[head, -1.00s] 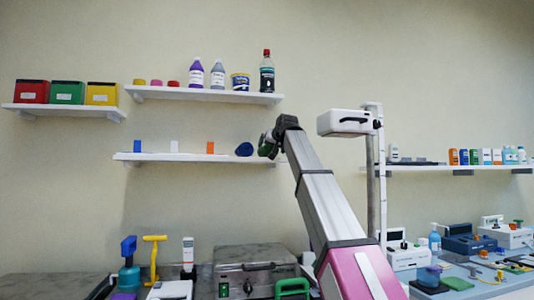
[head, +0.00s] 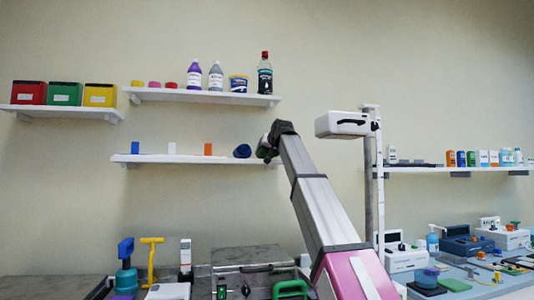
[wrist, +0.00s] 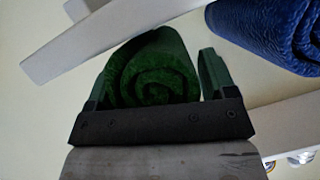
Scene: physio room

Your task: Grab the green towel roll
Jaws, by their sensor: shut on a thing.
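The green towel roll (wrist: 152,78) shows end-on in the wrist view, its spiral facing me. It sits between the two fingers of my gripper (wrist: 156,84), which is shut on it. In the head view my gripper (head: 265,147) is at the right end of the middle wall shelf, and the roll is mostly hidden there behind the dark wrist. Whether the roll still touches the shelf I cannot tell.
A blue roll (head: 242,151) lies on the shelf (head: 180,158) just left of my gripper; it is close by in the wrist view (wrist: 272,32). Small blue, white and orange blocks stand further left. Bottles stand on the shelf above (head: 205,97).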

